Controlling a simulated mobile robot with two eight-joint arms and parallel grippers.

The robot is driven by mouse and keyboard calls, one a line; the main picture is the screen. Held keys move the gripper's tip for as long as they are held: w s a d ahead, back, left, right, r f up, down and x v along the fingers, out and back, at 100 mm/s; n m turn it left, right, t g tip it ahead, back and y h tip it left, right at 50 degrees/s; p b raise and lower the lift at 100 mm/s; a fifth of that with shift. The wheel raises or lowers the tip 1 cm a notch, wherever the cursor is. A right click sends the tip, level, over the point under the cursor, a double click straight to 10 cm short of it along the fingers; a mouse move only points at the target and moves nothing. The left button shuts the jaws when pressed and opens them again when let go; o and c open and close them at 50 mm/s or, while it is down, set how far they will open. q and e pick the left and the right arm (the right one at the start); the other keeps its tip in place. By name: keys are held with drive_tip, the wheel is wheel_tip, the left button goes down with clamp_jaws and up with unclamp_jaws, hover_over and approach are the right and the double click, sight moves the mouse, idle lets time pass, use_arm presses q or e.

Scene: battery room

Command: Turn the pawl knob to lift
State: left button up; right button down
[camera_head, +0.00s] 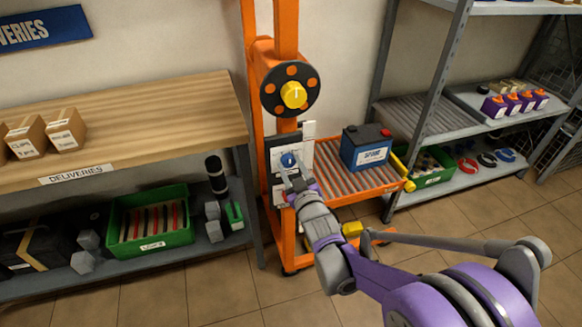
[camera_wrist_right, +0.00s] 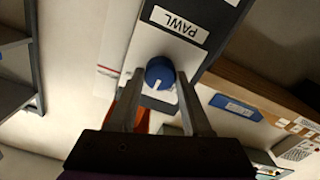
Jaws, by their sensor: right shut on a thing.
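The pawl knob is a blue round knob (camera_head: 288,160) with a white pointer line, on a light panel of the orange lift. In the right wrist view the knob (camera_wrist_right: 159,74) sits below a label reading PAWL (camera_wrist_right: 179,24). My right gripper (camera_head: 290,174) reaches the panel from below right. In the right wrist view its two fingers (camera_wrist_right: 157,88) stand on either side of the knob, shut on it. The white line on the knob points down toward the gripper in that view. My left gripper is not in view.
The orange lift (camera_head: 286,20) carries a yellow-hubbed wheel (camera_head: 291,92) above the panel. A blue battery (camera_head: 366,148) stands on its roller platform (camera_head: 340,183). A wooden deliveries bench (camera_head: 200,100) is at left, grey shelves (camera_head: 420,120) at right. Tiled floor (camera_head: 190,290) in front is clear.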

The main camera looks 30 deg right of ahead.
drive_tip(key=n, duration=0.4)
drive_tip(key=shift+n+b, duration=0.3)
drive_tip(key=shift+b, duration=0.1)
drive_tip(key=shift+n+b, duration=0.4)
drive_tip(key=shift+n, duration=1.9)
drive_tip(key=shift+c, duration=1.7)
unclamp_jaws()
drive_tip(key=p+v, duration=0.1)
drive_tip(key=v, duration=1)
drive_tip(key=shift+p, duration=0.3)
drive_tip(key=shift+w+a, duration=0.1)
drive_tip(key=shift+a, duration=0.05)
